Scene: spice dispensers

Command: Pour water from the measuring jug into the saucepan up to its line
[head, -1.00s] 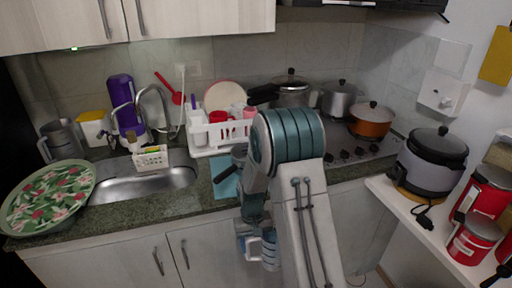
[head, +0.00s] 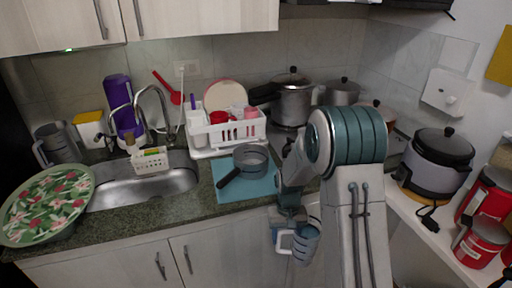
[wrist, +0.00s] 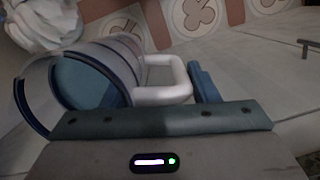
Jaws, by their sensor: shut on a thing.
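The measuring jug (head: 306,246) is a bluish see-through cup with a white handle, low in the head view, in front of the counter's edge. My gripper (head: 285,236) is shut on the handle. In the wrist view the jug's banded body (wrist: 105,72) fills the left, its white handle (wrist: 176,94) beside a blue finger of my gripper (wrist: 203,85). The jug looks slightly tilted; its water level cannot be made out. The small grey saucepan (head: 251,158) with a dark handle sits on a blue mat (head: 229,191), left of and above my gripper in the picture. Its line is too small to see.
A white dish rack (head: 226,133) stands behind the saucepan. The sink (head: 150,190) and a floral tray (head: 45,205) are to the left. Pots, including a tall cooker (head: 293,103), stand on the stove behind my arm. A side shelf (head: 425,218) with appliances is at right.

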